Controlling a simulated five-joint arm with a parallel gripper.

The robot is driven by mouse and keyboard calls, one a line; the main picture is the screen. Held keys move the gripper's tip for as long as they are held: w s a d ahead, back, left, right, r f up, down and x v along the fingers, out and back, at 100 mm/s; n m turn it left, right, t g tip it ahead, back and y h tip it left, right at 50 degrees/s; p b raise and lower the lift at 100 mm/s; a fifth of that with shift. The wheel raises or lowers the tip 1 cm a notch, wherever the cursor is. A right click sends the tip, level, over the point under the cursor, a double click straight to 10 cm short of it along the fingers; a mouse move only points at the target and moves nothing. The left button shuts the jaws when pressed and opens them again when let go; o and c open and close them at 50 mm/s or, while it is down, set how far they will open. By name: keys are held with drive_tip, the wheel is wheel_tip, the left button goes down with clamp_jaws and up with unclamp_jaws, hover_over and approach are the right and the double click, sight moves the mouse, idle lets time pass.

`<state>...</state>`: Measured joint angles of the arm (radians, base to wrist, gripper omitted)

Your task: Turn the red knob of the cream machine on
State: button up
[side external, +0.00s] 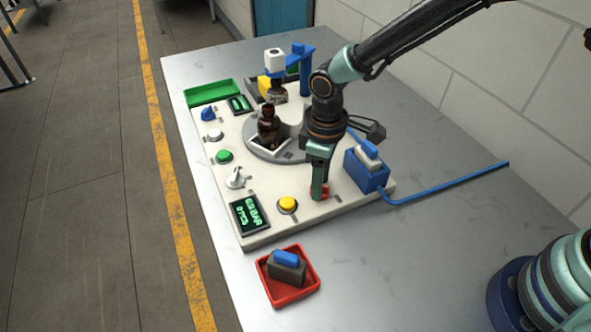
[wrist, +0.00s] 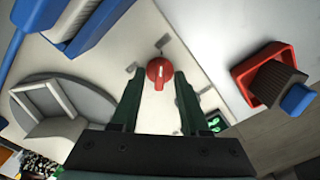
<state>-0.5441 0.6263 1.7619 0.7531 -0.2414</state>
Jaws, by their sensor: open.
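The cream machine (side external: 262,210) is a flat panel on the grey metal table. Its red knob (wrist: 159,73) shows in the wrist view just beyond and between my two fingertips, with its pointer ridge running roughly up and down the picture. In the side external view the red knob (side external: 325,192) is partly hidden behind my gripper (side external: 319,194), which points down at it. In the wrist view my gripper (wrist: 158,78) has its fingers apart, one on each side of the knob. I cannot tell whether either finger touches it.
A yellow button (side external: 288,204) and a green display (side external: 250,214) lie left of the knob. A blue box (side external: 366,172) with a blue cable stands close on the right. A red tray (side external: 314,281) holds a blue-topped block. A brown bottle (side external: 267,125) stands on the round turntable.

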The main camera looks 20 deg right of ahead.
drive_tip(key=shift+c, duration=0.3)
clamp_jaws()
drive_tip(key=shift+n, duration=0.4)
drive_tip(key=n, duration=0.3)
drive_tip(key=shift+n, duration=0.3)
drive_tip(key=n, duration=0.4)
drive_tip(key=shift+r+n, duration=0.1)
drive_tip(key=shift+n, duration=0.2)
drive_tip(key=n, duration=0.4)
drive_tip(key=shift+n, duration=2.5)
